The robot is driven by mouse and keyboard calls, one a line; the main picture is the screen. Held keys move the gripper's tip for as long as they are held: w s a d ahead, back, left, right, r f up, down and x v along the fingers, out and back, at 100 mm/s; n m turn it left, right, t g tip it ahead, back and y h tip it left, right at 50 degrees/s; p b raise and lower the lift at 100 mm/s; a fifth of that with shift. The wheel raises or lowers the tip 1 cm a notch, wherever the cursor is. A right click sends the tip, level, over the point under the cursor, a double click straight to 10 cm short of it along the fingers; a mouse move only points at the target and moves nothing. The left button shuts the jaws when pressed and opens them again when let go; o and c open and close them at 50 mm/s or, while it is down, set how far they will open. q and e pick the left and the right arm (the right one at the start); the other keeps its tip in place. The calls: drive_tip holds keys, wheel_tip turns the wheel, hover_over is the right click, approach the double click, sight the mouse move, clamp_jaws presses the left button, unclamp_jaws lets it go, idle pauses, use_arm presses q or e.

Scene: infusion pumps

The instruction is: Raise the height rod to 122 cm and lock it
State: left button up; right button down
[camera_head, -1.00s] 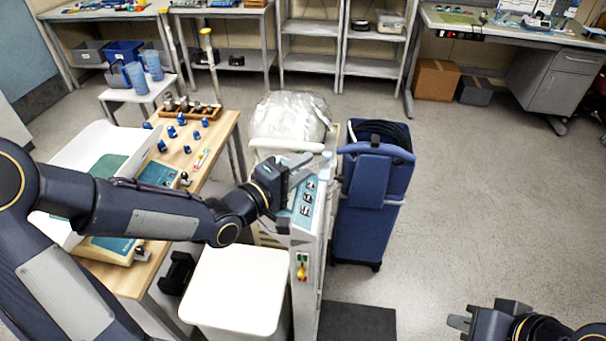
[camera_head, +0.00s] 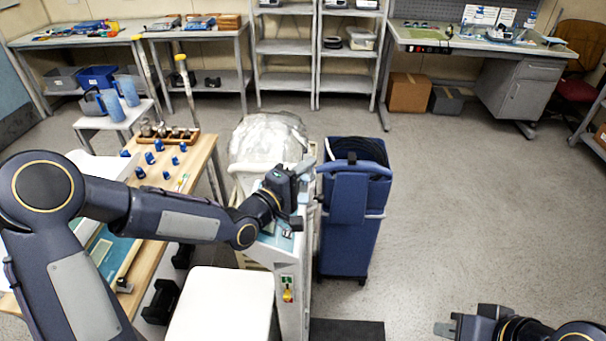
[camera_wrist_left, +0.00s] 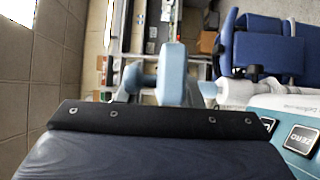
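The pale scale column (camera_head: 290,265) stands mid-picture in the head view, with a blue-grey control panel (camera_head: 277,240) on top. My left gripper (camera_head: 303,193) is over the panel's far end, fingers apart, and hides much of it. In the left wrist view, a pale blue rounded piece (camera_wrist_left: 172,75), apparently part of the height rod, is just beyond the gripper's black bar. Contact with it cannot be told. The panel with its ZERO key (camera_wrist_left: 300,138) is at lower right there. The height reading and lock are not readable. My right gripper (camera_head: 464,322) is open and empty at bottom right.
A blue cart (camera_head: 348,225) stands close right of the column. A clear plastic-covered item (camera_head: 268,138) is behind it. A wooden table (camera_head: 203,160) with blue knobs is left, and a white-topped bin (camera_head: 222,305) is in front. The floor at right is free.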

use_arm(q)
clamp_jaws()
drive_tip(key=shift+r+p, duration=1.85)
drive_tip(key=shift+r, duration=2.7)
wheel_tip(320, 180, up, 8)
drive_tip(key=shift+r+p, duration=0.15)
drive_tip(key=shift+p, duration=0.2)
